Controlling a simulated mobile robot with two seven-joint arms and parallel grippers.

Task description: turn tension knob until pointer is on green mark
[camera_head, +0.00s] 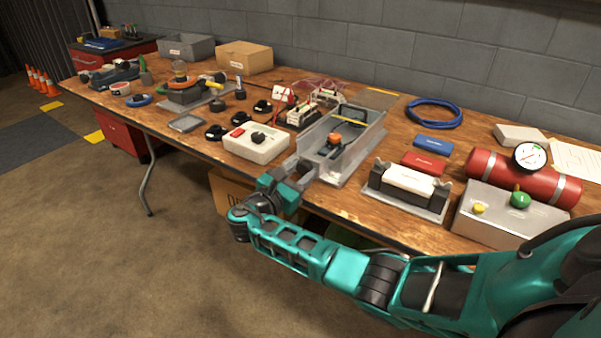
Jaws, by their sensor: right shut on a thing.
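A grey metal channel-shaped fixture (349,170) stands at the table's front edge, with an orange part (334,139) and a dark belt-like part (353,116) inside. My right gripper (306,168) is at the fixture's near left end, shut on a small part there. This looks like the tension knob, but the fingers hide most of it. The pointer and green mark are too small or hidden to make out. My left gripper is not in view.
To the right are a white roll on a stand (408,179), a grey box (504,222) with a green knob and a red cylinder (490,172) with a gauge. Blue cable (434,124) lies behind.

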